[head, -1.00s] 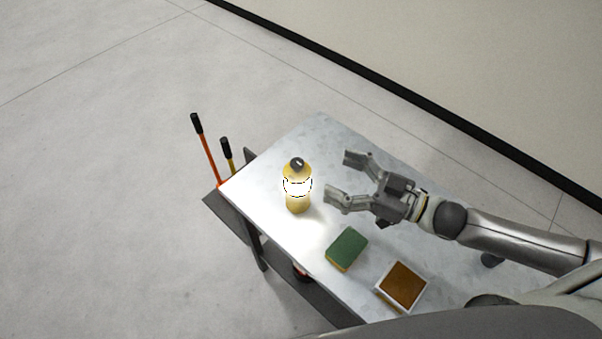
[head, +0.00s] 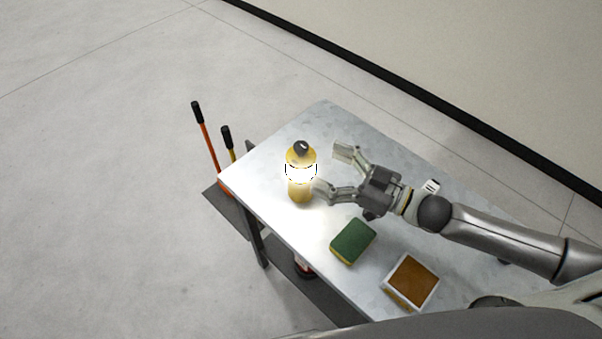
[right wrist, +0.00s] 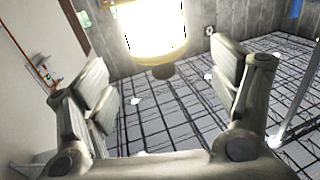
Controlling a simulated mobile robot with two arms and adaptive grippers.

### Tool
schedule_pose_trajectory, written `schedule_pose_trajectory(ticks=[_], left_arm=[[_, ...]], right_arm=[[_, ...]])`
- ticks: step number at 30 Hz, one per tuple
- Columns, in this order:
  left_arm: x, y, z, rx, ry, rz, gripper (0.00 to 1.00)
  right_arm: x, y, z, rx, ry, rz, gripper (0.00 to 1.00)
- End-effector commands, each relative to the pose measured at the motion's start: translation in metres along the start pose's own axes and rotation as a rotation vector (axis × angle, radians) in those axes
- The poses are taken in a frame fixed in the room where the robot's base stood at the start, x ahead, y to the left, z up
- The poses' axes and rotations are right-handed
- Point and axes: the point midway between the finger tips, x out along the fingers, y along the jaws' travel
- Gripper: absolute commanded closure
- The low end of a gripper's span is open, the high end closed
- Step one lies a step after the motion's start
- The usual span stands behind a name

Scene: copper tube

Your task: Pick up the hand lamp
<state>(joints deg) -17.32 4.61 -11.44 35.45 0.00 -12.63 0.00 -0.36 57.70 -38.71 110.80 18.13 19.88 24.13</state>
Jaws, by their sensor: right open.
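The hand lamp (head: 300,188) is a yellow upright cylinder with a glowing white band and a dark top. It stands on the grey table (head: 290,128) near its far left end. My right gripper (head: 332,170) is open, with its fingertips just right of the lamp in the head view. One finger is close to the lamp's side; I cannot tell whether it touches. In the right wrist view the glowing lamp (right wrist: 150,28) is ahead at the top, between the open fingers (right wrist: 168,85). My left gripper is not in view.
A small white item (head: 431,186) is behind my wrist. Orange and yellow black-gripped handles (head: 207,140) stand beyond the table's left edge.

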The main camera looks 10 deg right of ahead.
Motion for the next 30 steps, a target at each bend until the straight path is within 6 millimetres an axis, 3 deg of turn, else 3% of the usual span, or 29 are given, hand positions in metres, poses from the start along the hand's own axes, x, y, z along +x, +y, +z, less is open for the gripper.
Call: schedule_pose_trajectory(ticks=[11,19,29,30], left_arm=[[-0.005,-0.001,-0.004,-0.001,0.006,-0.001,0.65],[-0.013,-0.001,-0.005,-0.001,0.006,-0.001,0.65],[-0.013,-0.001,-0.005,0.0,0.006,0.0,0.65],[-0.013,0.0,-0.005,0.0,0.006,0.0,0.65]], right_arm=[[0.029,0.001,-0.002,0.0,0.001,0.0,0.18],[0.064,0.002,-0.002,0.0,0.001,-0.001,0.18],[0.071,0.001,0.0,0.001,-0.002,-0.001,0.18],[0.071,0.001,0.0,0.0,-0.002,-0.001,0.23]])
